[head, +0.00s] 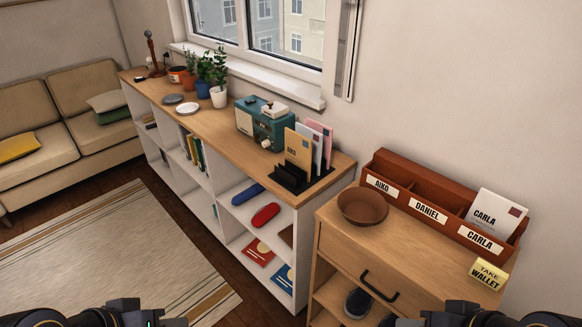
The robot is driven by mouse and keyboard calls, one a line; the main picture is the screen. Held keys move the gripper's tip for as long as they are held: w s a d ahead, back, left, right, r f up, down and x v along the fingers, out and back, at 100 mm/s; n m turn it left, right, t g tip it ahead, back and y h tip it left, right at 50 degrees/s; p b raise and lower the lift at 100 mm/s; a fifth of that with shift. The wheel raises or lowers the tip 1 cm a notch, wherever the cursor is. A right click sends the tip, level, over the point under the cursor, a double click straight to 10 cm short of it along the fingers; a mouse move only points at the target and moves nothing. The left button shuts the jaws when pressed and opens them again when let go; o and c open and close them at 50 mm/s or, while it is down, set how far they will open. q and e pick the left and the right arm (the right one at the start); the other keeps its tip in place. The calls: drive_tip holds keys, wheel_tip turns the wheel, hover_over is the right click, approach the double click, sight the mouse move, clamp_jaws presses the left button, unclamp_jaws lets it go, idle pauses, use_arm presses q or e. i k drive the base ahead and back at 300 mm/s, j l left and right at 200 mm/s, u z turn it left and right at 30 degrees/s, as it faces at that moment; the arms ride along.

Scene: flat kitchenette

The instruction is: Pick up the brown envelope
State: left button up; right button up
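The brown envelope (297,149) stands upright in a black letter rack (290,182) at the near end of the long shelf unit. It is the leftmost envelope in the rack, with a white envelope (309,138) and a pink envelope (322,130) beside and behind it. Its lower part is partly hidden by the rack. My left gripper (150,316) is at the bottom left edge and my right gripper (420,319) at the bottom right edge. Both are cut off by the frame and well apart from the envelope. Their finger openings do not show clearly.
A teal radio (257,124) stands left of the rack. A wooden cabinet (355,250) at right holds a brown bowl (362,207) and a labelled letter sorter (420,185) with a white Carla envelope (494,216). The floor rug (110,250) area is clear.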

sight(297, 148)
drive_tip(key=i+j, duration=0.25)
drive_tip(key=i+j+z, duration=0.15)
drive_tip(key=j, duration=0.25)
drive_tip(key=i+j, duration=0.25)
drive_tip(key=i+j+z, duration=0.15)
drive_tip(key=j, duration=0.25)
drive_tip(key=i+j, duration=0.25)
drive_tip(key=i+j+z, duration=0.15)
drive_tip(key=j, duration=0.35)
drive_tip(key=i, duration=0.05)
